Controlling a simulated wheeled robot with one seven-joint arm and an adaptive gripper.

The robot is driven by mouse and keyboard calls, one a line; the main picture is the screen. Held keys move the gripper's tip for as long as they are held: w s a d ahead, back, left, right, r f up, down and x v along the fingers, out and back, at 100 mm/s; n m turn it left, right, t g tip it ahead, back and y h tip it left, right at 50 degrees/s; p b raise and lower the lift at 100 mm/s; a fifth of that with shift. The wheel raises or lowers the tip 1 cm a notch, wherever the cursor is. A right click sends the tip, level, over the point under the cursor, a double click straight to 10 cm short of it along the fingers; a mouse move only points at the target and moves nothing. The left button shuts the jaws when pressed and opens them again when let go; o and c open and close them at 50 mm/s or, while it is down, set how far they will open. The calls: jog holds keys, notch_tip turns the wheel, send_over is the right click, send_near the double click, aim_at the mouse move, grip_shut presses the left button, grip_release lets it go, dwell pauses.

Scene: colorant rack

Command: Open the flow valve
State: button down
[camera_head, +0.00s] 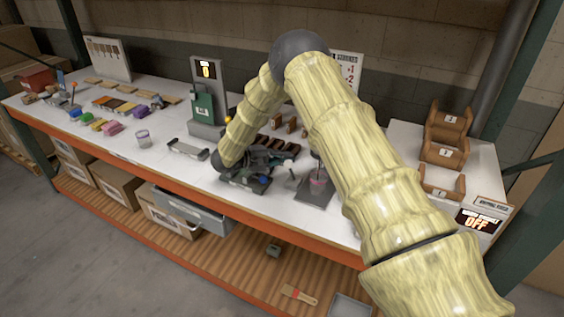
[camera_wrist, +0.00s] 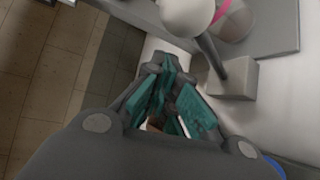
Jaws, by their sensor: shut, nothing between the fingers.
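My gripper (camera_head: 262,165) is low over the front middle of the long workbench, its shape dark and partly mixed with things behind it. In the wrist view its teal-padded fingers (camera_wrist: 172,105) are drawn together with nothing held between them. Just beyond them, a lever with a pale round knob (camera_wrist: 187,14) and a dark rod rises from a small grey block (camera_wrist: 235,78). The lever looks like a valve handle, but no label shows. The fingers appear apart from it. A pink-banded cup (camera_head: 318,184) stands on a dark plate (camera_head: 314,197) right of the gripper.
A green dispenser (camera_head: 203,107) with a lit "0" display stands behind left. A clear cup (camera_head: 143,138) and a grey tray (camera_head: 187,149) lie left. Brown numbered holders (camera_head: 442,155) and an "OFF" display (camera_head: 478,221) are at the right end. The bench's orange front edge is close.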

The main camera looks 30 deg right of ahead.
jog(key=a+f+b, duration=0.1)
jog(key=a, duration=0.1)
jog(key=w+a+f+b, duration=0.1)
jog(key=a+b, duration=0.1)
jog(key=a, duration=0.1)
jog(key=w+a+f+b, duration=0.1)
jog(key=a, duration=0.2)
jog(key=shift+w, duration=0.2)
jog(key=shift+a+r+b, duration=0.1)
jog(key=shift+a+b, duration=0.25)
jog(key=shift+a, duration=0.1)
